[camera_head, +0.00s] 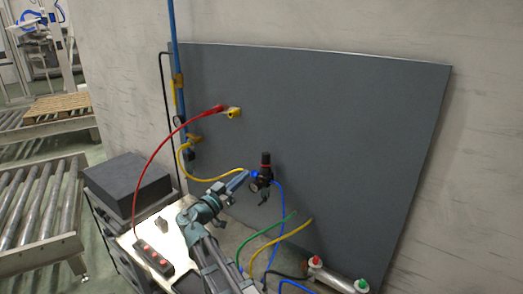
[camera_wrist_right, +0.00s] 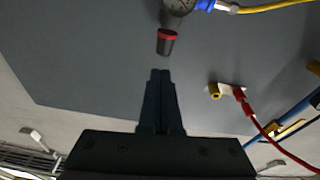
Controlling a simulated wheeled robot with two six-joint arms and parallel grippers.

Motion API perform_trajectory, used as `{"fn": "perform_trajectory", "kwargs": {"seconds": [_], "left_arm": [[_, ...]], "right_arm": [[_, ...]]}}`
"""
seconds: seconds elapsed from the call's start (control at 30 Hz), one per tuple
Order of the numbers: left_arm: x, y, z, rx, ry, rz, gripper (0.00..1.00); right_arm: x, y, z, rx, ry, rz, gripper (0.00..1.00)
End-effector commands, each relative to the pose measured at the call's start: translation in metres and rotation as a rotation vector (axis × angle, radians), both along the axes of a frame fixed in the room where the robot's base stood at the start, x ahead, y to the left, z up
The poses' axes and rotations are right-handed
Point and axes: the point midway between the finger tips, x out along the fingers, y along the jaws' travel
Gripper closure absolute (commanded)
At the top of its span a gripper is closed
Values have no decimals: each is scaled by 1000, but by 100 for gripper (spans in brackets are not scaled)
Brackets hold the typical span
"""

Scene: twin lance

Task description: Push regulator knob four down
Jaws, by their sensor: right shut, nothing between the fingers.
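The regulator (camera_head: 262,181) is mounted on the grey panel, with its black knob (camera_head: 266,159) on top. In the right wrist view the knob (camera_wrist_right: 167,44) appears upside down, with a red ring where it meets the gauge and body (camera_wrist_right: 178,7). My right gripper (camera_head: 246,174) is shut and empty, beside the regulator and left of its knob in the head view. In the right wrist view the closed fingertips (camera_wrist_right: 160,72) point at the knob's end, with a visible gap in the picture. My left gripper is not in view.
A yellow hose (camera_head: 215,179) and a blue hose (camera_head: 281,205) join the regulator. A red cable (camera_head: 150,160) runs from a yellow socket (camera_head: 233,113) to a box (camera_head: 152,257) on the bench. Green and yellow hoses lie below. A dark box (camera_head: 127,183) stands left.

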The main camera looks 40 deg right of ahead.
Motion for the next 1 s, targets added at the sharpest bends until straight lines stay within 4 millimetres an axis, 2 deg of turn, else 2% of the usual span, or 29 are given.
{"fn": "perform_trajectory", "kwargs": {"seconds": [0.03, 0.1, 0.2, 0.4, 0.53, 1.0], "left_arm": [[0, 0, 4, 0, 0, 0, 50], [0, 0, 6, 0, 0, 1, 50], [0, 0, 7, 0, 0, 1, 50], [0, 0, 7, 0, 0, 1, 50], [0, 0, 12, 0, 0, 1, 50], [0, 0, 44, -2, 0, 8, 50]], "right_arm": [[4, -7, 15, -41, -39, 6, 100], [7, -12, 29, -89, -83, 21, 100], [10, -16, 40, -127, -119, 35, 100], [10, -17, 44, -142, -132, 42, 100], [14, -27, 48, -140, -131, 40, 100], [39, -112, 80, -140, -130, 38, 100]]}}
